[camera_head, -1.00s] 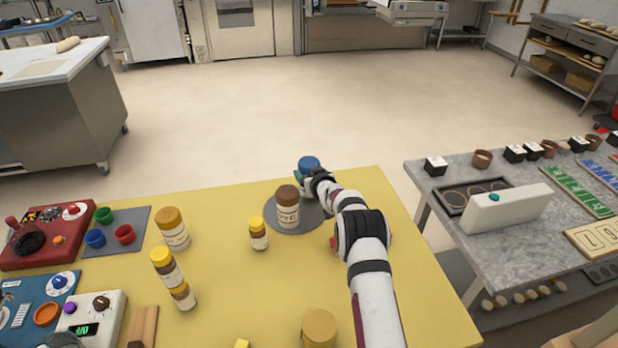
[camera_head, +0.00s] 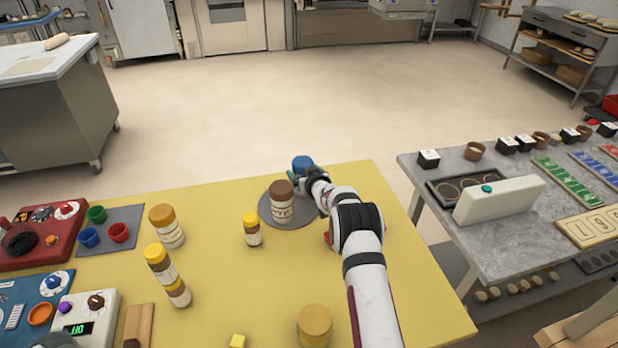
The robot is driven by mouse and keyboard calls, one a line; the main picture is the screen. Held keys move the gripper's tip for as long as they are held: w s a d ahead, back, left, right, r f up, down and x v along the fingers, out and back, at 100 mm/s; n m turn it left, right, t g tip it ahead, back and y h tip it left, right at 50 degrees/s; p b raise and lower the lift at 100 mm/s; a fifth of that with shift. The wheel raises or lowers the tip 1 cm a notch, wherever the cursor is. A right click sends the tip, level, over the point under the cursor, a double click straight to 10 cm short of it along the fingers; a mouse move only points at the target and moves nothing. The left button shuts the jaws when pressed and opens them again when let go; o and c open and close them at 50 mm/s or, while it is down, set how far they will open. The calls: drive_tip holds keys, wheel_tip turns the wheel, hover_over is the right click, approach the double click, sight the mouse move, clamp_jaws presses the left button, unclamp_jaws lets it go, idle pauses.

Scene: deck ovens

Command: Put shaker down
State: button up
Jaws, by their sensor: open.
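A brown-lidded jar with a pale label (camera_head: 282,204), which looks like the shaker, stands upright on a round grey mat (camera_head: 298,219) near the far edge of the yellow table. My gripper (camera_head: 303,180) is just behind and right of the jar, below a blue round part at the end of my arm. The jar partly hides its fingers. It is open; I cannot tell whether a finger touches the jar.
A small yellow-lidded shaker (camera_head: 252,230) stands left of the mat. A grey table (camera_head: 480,235) is at the right. The yellow table's middle is mostly clear.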

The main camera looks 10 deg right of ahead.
drive_tip(key=s+r+m+g+h, duration=0.15)
drive_tip(key=s+r, duration=0.25)
drive_tip(key=s, duration=0.4)
drive_tip(key=s+r+m+g, duration=0.15)
drive_tip(key=s+r, duration=0.25)
drive_tip(key=s, duration=0.4)
drive_tip(key=s+r+g+h, duration=0.1)
drive_tip(key=s+r+g, duration=0.1)
drive_tip(key=s+r, duration=0.45)
drive_tip(key=s+a+m+g+y, duration=0.1)
drive_tip(key=s+a+g, duration=0.3)
drive_tip(key=s, duration=1.4)
drive_tip(key=s+a+r+m+g+y, duration=0.1)
drive_tip(key=s+a+g, duration=0.3)
drive_tip(key=s, duration=1.5)
drive_tip(key=shift+a+m+g+y, duration=0.4)
drive_tip(key=shift+a+m+y, duration=0.15)
drive_tip(key=shift+a+m, duration=0.4)
